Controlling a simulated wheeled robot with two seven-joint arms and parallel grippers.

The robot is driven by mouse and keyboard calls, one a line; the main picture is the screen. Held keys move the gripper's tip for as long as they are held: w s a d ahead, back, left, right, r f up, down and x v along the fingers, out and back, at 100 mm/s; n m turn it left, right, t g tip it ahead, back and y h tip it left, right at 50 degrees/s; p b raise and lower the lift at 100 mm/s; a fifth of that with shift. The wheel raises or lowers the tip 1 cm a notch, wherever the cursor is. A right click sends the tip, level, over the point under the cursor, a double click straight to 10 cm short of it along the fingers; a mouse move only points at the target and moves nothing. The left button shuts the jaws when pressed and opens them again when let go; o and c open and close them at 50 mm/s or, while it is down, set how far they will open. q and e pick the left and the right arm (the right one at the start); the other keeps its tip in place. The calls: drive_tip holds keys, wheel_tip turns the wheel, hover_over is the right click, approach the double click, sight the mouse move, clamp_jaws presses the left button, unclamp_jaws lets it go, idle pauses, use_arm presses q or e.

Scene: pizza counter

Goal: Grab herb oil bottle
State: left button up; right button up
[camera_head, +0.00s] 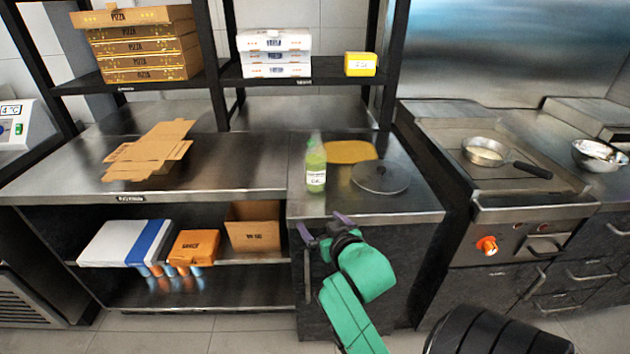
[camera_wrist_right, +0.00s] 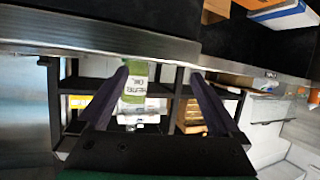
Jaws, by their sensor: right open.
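The herb oil bottle (camera_head: 316,168) is green with a white label and a pale top, and stands upright near the front of the metal counter. My right gripper (camera_head: 324,226) is open and empty at the counter's front edge, just in front of and below the bottle. In the right wrist view the bottle (camera_wrist_right: 134,86) shows beyond the fingers, closer to one finger than the other, and apart from the jaws (camera_wrist_right: 158,78). My left gripper does not show.
A round dark lid (camera_head: 380,177) and a yellow-orange board (camera_head: 350,151) lie right of the bottle. Flat cardboard (camera_head: 150,152) lies on the left counter. A shelf with pizza boxes (camera_head: 140,45) stands behind. A pan (camera_head: 485,151) sits on the stove at right.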

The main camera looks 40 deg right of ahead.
sight(319, 162)
drive_tip(key=d+r+m+t+h, duration=0.2)
drive_tip(key=d+r+t+h, duration=0.15)
drive_tip(key=r, duration=0.55)
drive_tip(key=shift+y, duration=0.25)
drive_tip(key=p+x, duration=0.1)
drive_tip(key=x, duration=0.4)
drive_tip(key=p+x, duration=0.1)
drive_tip(key=x, duration=0.3)
drive_tip(key=f+p+x, duration=0.1)
drive_tip(key=x, duration=0.4)
drive_tip(key=shift+w+d, duration=0.25)
drive_tip(key=shift+w, duration=0.05)
drive_tip(key=shift+w+d+f, duration=0.1)
drive_tip(key=shift+f, duration=0.05)
drive_tip(key=c, duration=0.8)
clamp_jaws()
